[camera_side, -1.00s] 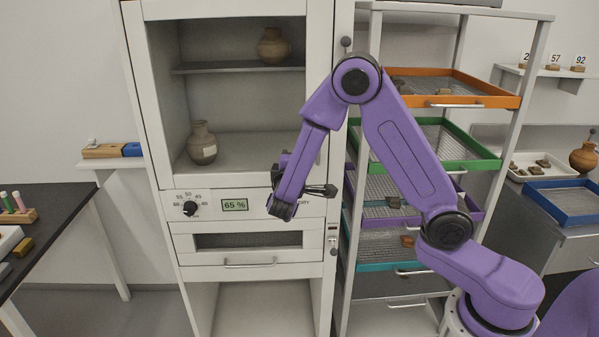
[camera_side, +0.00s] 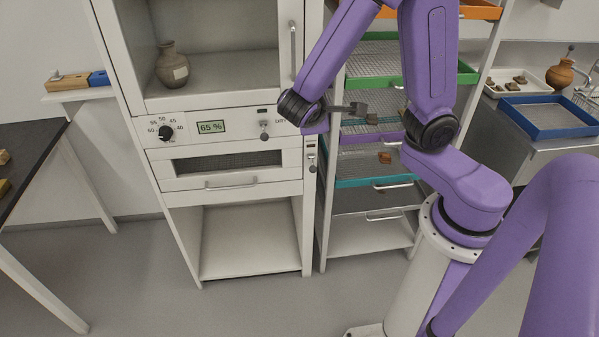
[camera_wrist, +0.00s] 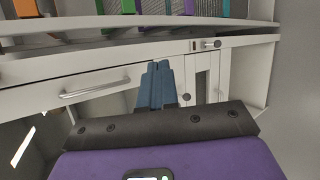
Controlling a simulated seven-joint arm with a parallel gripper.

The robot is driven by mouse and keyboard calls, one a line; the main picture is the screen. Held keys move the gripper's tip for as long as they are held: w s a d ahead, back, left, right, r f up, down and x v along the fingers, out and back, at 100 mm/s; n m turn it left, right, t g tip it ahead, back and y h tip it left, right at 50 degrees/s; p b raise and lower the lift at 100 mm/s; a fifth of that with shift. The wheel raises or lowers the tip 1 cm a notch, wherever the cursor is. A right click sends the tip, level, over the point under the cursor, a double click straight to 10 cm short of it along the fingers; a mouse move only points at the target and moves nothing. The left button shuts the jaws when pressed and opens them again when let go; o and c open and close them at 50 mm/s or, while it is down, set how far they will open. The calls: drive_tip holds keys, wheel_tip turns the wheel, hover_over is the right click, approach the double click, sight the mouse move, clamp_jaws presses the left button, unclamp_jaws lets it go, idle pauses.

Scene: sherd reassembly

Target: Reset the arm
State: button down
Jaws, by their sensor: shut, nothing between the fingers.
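My purple arm reaches across the front of the tray rack. My gripper (camera_side: 357,108) points right in the side view, in front of the rack near the right edge of the white cabinet (camera_side: 236,186). In the wrist view its two blue-grey fingers (camera_wrist: 160,84) lie together, shut with nothing between them. It holds nothing and appears clear of the trays, though its exact distance from them cannot be told.
The rack has a green tray (camera_side: 385,82), a teal tray (camera_side: 368,181) and others. A brown jar (camera_side: 172,66) stands inside the cabinet. A blue tray (camera_side: 549,117) lies on the right counter. A dark table (camera_side: 28,160) is at left. The floor in front is clear.

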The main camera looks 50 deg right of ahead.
drive_tip(key=s+a+n+g+y, duration=0.2)
drive_tip(key=s+y, duration=0.3)
drive_tip(key=s, duration=0.4)
drive_tip(key=s+a+f+n+g+y, duration=0.1)
drive_tip(key=s+a+n+g+y, duration=0.1)
drive_tip(key=s+a+y, duration=0.3)
drive_tip(key=s+n+y, duration=0.1)
drive_tip(key=s, duration=0.3)
